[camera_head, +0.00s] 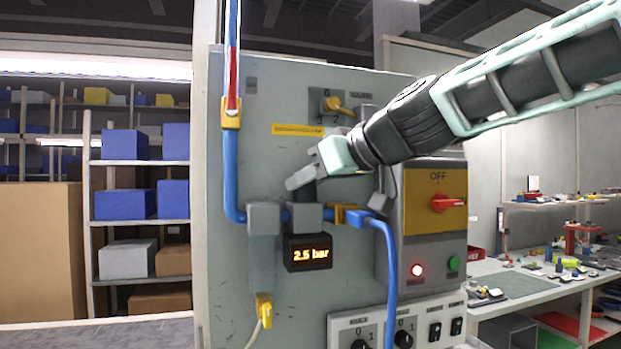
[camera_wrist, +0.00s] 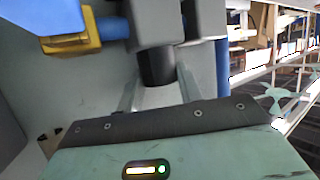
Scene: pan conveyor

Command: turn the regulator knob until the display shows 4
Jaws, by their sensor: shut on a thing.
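The display (camera_head: 308,254) reads 2.5 bar in orange on a black box, below the grey regulator body (camera_head: 304,215) on the blue air line. The dark regulator knob (camera_head: 307,191) stands on top of the regulator, mostly hidden by my gripper in the head view. My gripper (camera_head: 304,181) reaches in from the upper right and is shut on the knob. In the wrist view the black cylindrical knob (camera_wrist: 157,68) lies between the two fingers of my gripper (camera_wrist: 158,92), with the regulator body just beyond it.
A blue hose (camera_head: 388,260) hangs down right of the display. A grey and yellow switch box (camera_head: 436,195) with a red handle stands close under my arm. A yellow rotary switch (camera_head: 337,105) sits above the gripper. Left is a shelf with blue boxes (camera_head: 125,145).

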